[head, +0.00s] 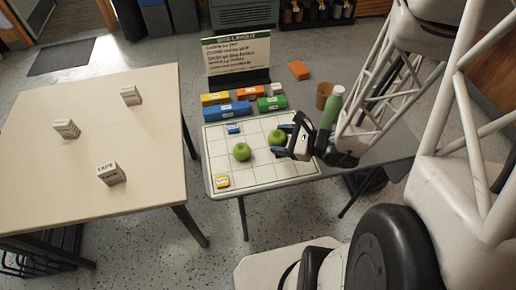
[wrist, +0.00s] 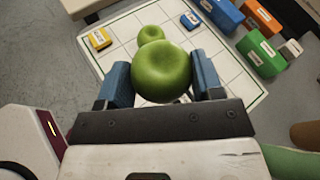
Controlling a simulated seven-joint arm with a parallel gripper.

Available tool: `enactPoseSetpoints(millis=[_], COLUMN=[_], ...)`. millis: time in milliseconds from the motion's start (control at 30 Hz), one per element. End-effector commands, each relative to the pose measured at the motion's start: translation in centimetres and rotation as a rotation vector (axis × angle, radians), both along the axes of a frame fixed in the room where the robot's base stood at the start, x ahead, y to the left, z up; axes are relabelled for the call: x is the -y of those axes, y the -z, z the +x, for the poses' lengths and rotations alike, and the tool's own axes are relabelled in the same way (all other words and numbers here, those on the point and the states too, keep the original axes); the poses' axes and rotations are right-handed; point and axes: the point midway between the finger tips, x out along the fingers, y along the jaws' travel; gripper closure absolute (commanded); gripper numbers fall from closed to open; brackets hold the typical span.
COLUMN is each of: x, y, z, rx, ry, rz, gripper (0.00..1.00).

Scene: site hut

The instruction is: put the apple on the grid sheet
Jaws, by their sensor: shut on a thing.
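A green apple (head: 277,138) is held between the two blue-padded fingers of my gripper (head: 280,140). In the wrist view this apple (wrist: 161,72) fills the space between the fingers (wrist: 160,82), which press on its sides. It is over the right part of the white grid sheet (head: 262,172); whether its underside touches the sheet is hidden. A second green apple (head: 241,151) rests on the sheet, left of the held one and apart from it. It also shows beyond the held apple in the wrist view (wrist: 150,34).
A small blue block (head: 233,128) and a yellow block (head: 222,182) lie on the sheet. Several coloured blocks, such as a long blue one (head: 228,112), line its back edge before a sign (head: 238,55). A green bottle (head: 330,110) and brown cup (head: 324,95) stand right.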

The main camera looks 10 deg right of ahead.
Motion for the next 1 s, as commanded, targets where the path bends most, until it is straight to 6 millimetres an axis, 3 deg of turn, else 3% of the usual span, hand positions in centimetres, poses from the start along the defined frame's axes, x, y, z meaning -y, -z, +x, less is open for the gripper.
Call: enactPoseSetpoints(millis=[400, 1000], x=[0.0, 0.0], y=[5.1, 6.0], z=[0.0, 0.0], rx=[-0.002, 0.001], ry=[0.000, 0.000], rz=[0.001, -0.001], gripper=[0.67, 0.67])
